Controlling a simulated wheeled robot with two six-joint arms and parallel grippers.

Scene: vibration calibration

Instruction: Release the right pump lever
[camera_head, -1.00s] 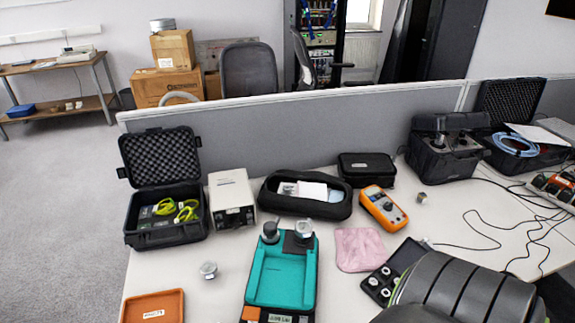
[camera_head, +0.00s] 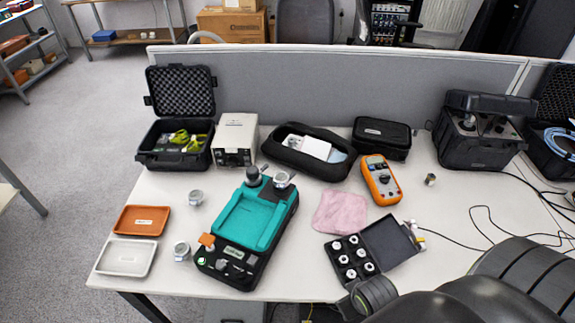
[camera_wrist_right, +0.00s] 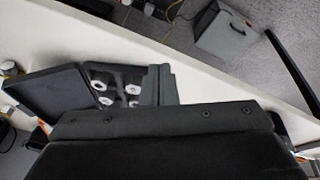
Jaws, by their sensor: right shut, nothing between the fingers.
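A teal and black instrument (camera_head: 247,222) lies on the table in the head view. It has a dark knob (camera_head: 253,176) and a silver round part (camera_head: 282,180) at its far end, and a small orange piece (camera_head: 207,240) at its near left corner. I cannot make out which part is the right pump lever. My right arm comes in at the lower right of the head view. In the right wrist view my right gripper (camera_wrist_right: 160,86) is shut and empty, in front of the small-parts case (camera_wrist_right: 108,84). My left gripper is not in view.
The open black case of white-topped parts (camera_head: 388,250) stands right of the instrument. A pink cloth (camera_head: 340,212), an orange multimeter (camera_head: 381,180) and a black pouch (camera_head: 341,171) lie behind it. Orange (camera_head: 141,221) and white (camera_head: 126,258) trays are at left. A grey partition (camera_head: 320,88) bounds the back.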

